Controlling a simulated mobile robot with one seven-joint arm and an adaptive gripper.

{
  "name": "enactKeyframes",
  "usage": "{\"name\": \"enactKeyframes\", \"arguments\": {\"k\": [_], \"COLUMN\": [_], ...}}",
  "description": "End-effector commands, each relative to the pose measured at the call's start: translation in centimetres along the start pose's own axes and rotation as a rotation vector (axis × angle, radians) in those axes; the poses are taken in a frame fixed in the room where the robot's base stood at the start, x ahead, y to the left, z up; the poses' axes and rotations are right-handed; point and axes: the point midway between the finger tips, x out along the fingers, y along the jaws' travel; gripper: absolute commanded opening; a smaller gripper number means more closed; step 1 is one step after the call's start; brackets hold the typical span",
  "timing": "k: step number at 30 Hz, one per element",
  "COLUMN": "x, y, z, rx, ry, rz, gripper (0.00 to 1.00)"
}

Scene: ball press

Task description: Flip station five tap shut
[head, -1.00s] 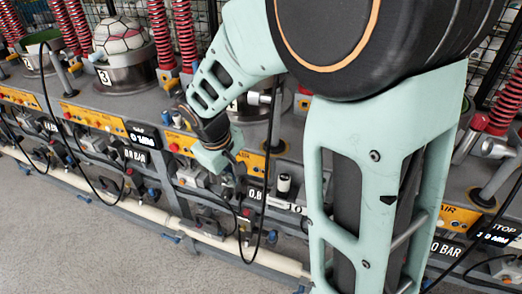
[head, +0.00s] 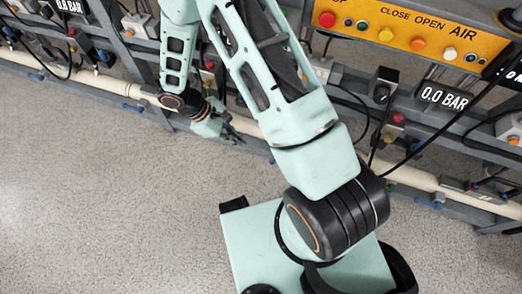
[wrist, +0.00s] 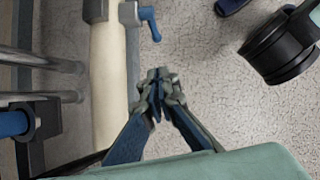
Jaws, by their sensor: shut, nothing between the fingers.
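A blue tap handle (wrist: 150,23) sticks out from a grey fitting (wrist: 130,13) on the cream pipe (wrist: 106,85) in the wrist view. The pipe also runs low along the station front in the head view (head: 105,86). My gripper (wrist: 160,76) is shut and empty, its fingertips together. It is beside the pipe, below the blue handle in the wrist picture and apart from it. In the head view my gripper (head: 232,136) is low in front of the bench, close to the pipe. No station number is readable now, so I cannot tell which station this tap serves.
An orange panel (head: 420,33) marked CLOSE OPEN AIR and a 0.0 BAR display (head: 444,97) are at upper right. Black hoses hang at the bench front. A blue-ended part (wrist: 14,123) and metal rods lie left of the pipe. The grey floor (head: 100,200) is open.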

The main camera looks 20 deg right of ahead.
Motion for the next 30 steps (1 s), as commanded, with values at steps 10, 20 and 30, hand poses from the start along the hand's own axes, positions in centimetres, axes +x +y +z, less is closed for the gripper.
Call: {"name": "enactKeyframes", "arguments": {"k": [10,20,30], "x": [6.6,11.5,12.3], "y": [-0.1,0.0,0.0], "z": [0.0,1.8,3.0], "rx": [0.002,0.003,0.002], "ry": [-0.004,0.0,0.001], "rz": [-0.004,-0.002,0.0], "gripper": [0.0,0.0,0.0]}}
